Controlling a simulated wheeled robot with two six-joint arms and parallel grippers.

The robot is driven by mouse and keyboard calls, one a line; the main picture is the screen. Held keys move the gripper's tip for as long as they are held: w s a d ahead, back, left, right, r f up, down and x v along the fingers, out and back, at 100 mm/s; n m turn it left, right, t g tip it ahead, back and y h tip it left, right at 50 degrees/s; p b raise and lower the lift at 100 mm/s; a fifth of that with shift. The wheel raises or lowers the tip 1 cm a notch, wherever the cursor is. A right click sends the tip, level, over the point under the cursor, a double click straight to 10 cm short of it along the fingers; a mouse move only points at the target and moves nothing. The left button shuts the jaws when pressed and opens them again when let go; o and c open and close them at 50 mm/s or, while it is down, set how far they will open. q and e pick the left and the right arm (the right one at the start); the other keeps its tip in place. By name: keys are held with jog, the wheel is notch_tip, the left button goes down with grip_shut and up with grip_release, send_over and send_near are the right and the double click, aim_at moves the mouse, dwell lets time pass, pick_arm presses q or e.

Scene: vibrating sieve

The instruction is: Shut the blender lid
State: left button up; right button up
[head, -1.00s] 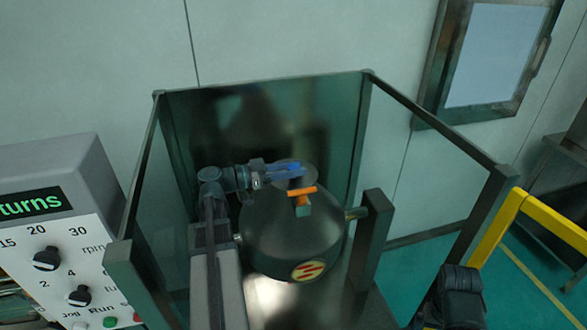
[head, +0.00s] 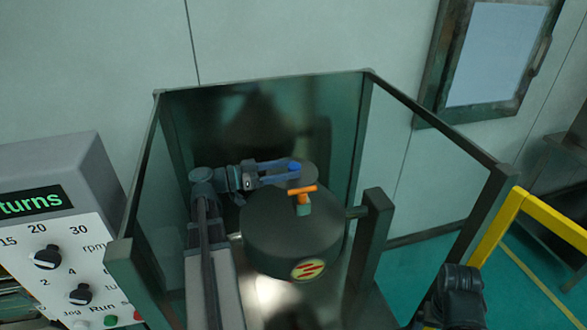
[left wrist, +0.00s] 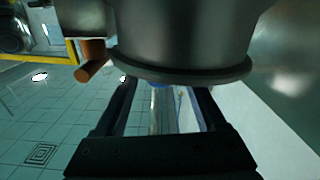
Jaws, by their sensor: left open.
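The blender drum (head: 284,240) is a dark grey vessel with a red and yellow label. An orange T-shaped clamp handle (head: 302,189) stands at its top, and it also shows in the left wrist view (left wrist: 91,61). A grey disc, seemingly the lid (head: 309,176), lies just behind the clamp, partly hidden by my gripper. A blue knob-like spot (head: 294,166) shows at the fingertips. My left gripper (head: 282,174) is open behind the clamp. In the left wrist view its fingers (left wrist: 172,92) straddle a blue spot under a grey rim. I cannot tell whether they touch it.
Dark posts and glassy panels (head: 245,120) enclose the drum at the back and sides. A support post (head: 374,235) stands right of the drum. A control box (head: 55,225) with dials is at left, and a yellow rail (head: 500,235) is at right.

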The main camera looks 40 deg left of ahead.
pick_arm(q)
jog(key=v, duration=0.5)
jog(key=shift+s, duration=0.1)
jog(key=shift+r, duration=0.1)
dwell(0.3)
